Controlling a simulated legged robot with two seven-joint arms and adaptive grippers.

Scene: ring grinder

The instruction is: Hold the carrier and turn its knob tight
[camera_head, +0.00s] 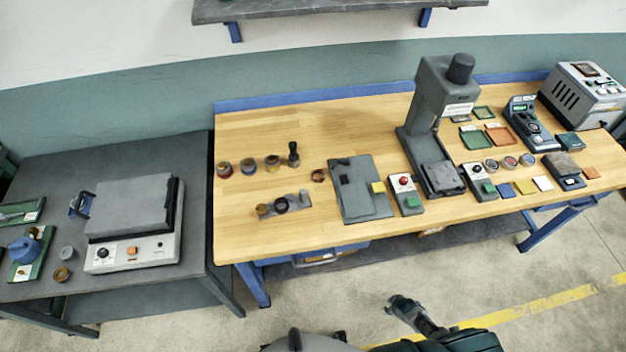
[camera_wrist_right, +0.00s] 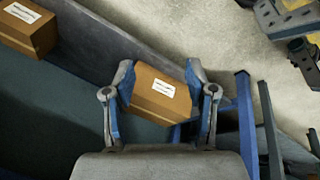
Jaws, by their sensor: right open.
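A small grey carrier-like bar (camera_head: 284,205) with a dark ring and small knobs on it lies on the wooden bench, left of the flat grey plate; I cannot be sure it is the carrier. My right gripper (camera_head: 400,304) is low in front of the bench, well short of everything on top. In the right wrist view my right gripper (camera_wrist_right: 160,72) has its fingers spread and empty. A cardboard box (camera_wrist_right: 160,92) appears between them, beyond the fingertips. My left gripper cannot be made out in either view.
A grey plate (camera_head: 349,202), a press (camera_head: 422,130) and a button box (camera_head: 405,193) stand on the bench. Several small round parts (camera_head: 248,166) sit behind the bar. A dark side table (camera_head: 146,163) is at left. Another box (camera_wrist_right: 28,25) shows in the wrist view.

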